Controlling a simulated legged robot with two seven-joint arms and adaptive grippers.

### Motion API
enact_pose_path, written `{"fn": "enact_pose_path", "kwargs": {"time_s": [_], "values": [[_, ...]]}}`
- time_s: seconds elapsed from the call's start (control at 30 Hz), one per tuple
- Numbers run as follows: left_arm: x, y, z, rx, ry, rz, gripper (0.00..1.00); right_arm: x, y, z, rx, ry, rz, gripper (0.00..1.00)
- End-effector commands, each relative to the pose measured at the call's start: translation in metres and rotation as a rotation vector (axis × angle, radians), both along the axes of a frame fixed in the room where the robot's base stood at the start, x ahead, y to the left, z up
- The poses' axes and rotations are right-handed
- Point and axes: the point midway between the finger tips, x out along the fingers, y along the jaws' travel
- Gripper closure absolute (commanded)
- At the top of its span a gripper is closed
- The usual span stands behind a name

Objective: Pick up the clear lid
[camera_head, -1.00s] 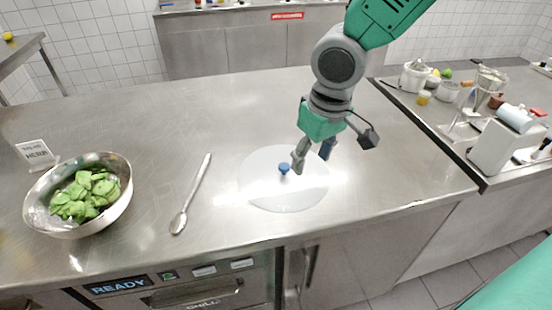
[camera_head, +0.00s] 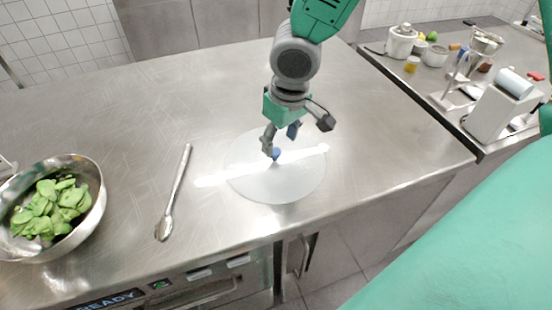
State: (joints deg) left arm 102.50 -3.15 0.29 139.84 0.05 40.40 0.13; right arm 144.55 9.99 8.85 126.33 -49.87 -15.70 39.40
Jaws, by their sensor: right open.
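My right gripper (camera_head: 280,146) reaches down over the lid from above and behind. It is open, with its fingertips close to the knob. One finger partly covers the knob, and I cannot tell whether they touch. My left gripper does not show.
A metal spoon (camera_head: 174,193) lies left of the lid. A steel bowl of green leaves (camera_head: 95,213) stands at the front left. A side counter (camera_head: 432,118) at the right holds containers and a white appliance (camera_head: 497,113). The counter's back left is clear.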

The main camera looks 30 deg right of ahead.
Motion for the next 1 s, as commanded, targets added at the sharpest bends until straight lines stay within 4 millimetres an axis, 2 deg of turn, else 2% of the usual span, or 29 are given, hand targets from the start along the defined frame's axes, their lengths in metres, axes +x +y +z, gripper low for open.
{"fn": "enact_pose_path", "kwargs": {"time_s": [0.33,0.63,0.67,0.7,0.8,1.0], "values": [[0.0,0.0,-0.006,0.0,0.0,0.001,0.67,0.014,-0.001,-0.044,-0.005,0.002,0.001,0.51],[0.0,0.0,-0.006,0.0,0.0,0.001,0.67,0.015,-0.003,-0.049,0.0,-0.002,0.001,0.51],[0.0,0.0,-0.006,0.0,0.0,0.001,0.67,0.015,-0.003,-0.049,0.0,-0.002,0.001,0.54],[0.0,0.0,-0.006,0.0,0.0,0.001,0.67,0.015,-0.003,-0.049,0.0,-0.002,0.001,0.69],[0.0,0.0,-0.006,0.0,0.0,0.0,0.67,0.015,-0.002,-0.049,-0.001,-0.001,0.001,1.0],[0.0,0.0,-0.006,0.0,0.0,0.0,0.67,0.015,-0.001,-0.049,-0.002,0.0,0.001,1.0]]}}
